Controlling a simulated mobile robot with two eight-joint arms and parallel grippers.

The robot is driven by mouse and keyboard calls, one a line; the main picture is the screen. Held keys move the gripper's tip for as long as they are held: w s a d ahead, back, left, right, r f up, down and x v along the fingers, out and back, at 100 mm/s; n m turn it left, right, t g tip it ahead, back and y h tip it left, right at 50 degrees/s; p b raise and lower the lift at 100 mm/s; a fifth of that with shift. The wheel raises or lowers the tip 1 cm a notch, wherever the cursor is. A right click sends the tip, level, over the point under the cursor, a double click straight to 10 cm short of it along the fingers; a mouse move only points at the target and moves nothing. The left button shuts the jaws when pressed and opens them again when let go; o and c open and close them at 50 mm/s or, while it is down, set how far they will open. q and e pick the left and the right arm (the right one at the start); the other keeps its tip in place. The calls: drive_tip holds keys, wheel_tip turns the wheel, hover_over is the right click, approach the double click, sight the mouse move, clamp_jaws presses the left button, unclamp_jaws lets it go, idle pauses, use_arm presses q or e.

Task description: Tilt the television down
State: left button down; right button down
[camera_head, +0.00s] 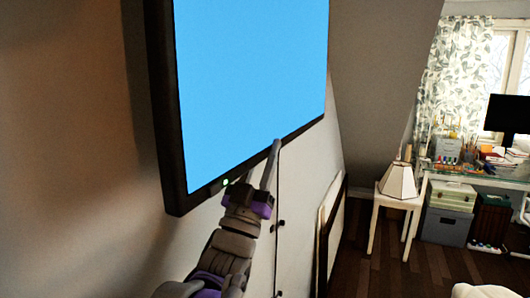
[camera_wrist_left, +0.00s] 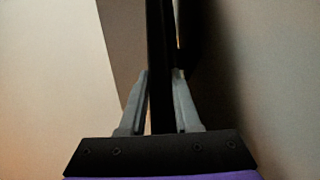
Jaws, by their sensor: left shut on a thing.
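The television (camera_head: 250,85) hangs on the wall at the upper left of the head view, with a bright blue screen and a black frame. Its top is cut off by the picture edge. My left gripper (camera_head: 273,150) is at the bottom edge of the frame. In the left wrist view, the television's dark edge (camera_wrist_left: 160,60) runs between the two grey fingers of my left gripper (camera_wrist_left: 161,80), which are shut on it. My right gripper is not in view.
A white lamp (camera_head: 398,181) stands on a small white table (camera_head: 396,200) to the right. Beyond it is a desk (camera_head: 480,180) with boxes beneath. A flat panel (camera_head: 330,235) leans by the wall. Dark wooden floor (camera_head: 385,270) is open in the lower middle.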

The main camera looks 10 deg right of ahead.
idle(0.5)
